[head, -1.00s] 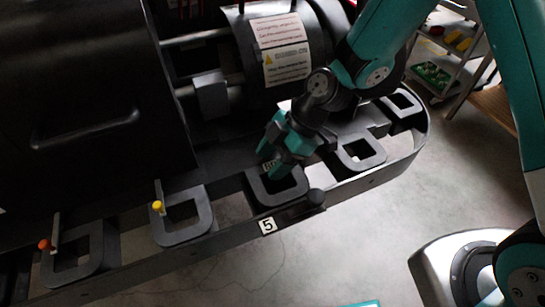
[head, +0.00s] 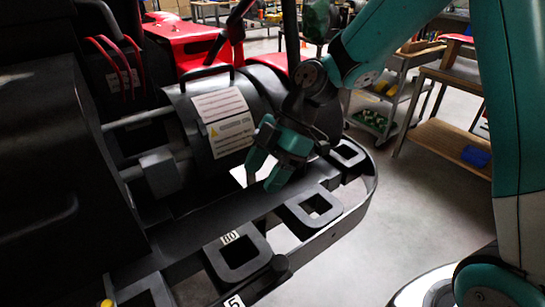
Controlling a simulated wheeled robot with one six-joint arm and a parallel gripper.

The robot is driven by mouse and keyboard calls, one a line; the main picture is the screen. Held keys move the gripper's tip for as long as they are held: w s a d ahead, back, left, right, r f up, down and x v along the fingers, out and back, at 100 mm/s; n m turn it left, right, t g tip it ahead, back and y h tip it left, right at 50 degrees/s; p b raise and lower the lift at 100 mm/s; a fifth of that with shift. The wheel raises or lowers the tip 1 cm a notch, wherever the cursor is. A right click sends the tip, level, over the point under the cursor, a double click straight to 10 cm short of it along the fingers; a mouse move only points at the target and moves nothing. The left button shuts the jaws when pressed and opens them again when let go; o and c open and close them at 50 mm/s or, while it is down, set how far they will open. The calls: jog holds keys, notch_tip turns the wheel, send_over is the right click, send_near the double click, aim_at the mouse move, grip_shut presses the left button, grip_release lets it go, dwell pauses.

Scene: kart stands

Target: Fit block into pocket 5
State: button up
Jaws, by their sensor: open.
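Pocket 5 (head: 262,262) is a dark, rounded square frame on the kart's side rail, at the lower middle of the head view. A white tag marked 5 (head: 233,301) sits on the rail in front of it. A small white label, seemingly reading 80 (head: 229,237), shows at its back edge. I cannot tell a separate block from the dark frame, nor whether one sits in the opening. My gripper (head: 262,177) is open, with nothing seen between its fingers. It hangs above and behind pocket 5, apart from it in the picture.
Further pocket frames (head: 296,214) and (head: 342,162) line the curved rail to the right. A black cylinder with warning labels (head: 222,125) stands behind my gripper. A yellow knob (head: 107,303) shows lower left. Shelves (head: 440,105) stand at right; grey floor lies between.

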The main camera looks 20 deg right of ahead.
jog(key=shift+v, duration=1.6)
jog(key=shift+a, duration=0.1)
jog(key=s+r+m+h, duration=0.1)
jog(key=s+r+m, duration=0.1)
jog(key=s+m, duration=0.2)
jog(key=s+r+m+t+h, duration=0.1)
jog(key=s+r+m, duration=0.1)
jog(key=s+m, duration=0.3)
jog(key=s+r+m+t+h+p, duration=0.1)
jog(key=s+r+m, duration=0.1)
jog(key=s+m, duration=0.3)
jog(key=shift+s+r, duration=0.4)
jog(key=shift+s, duration=1.05)
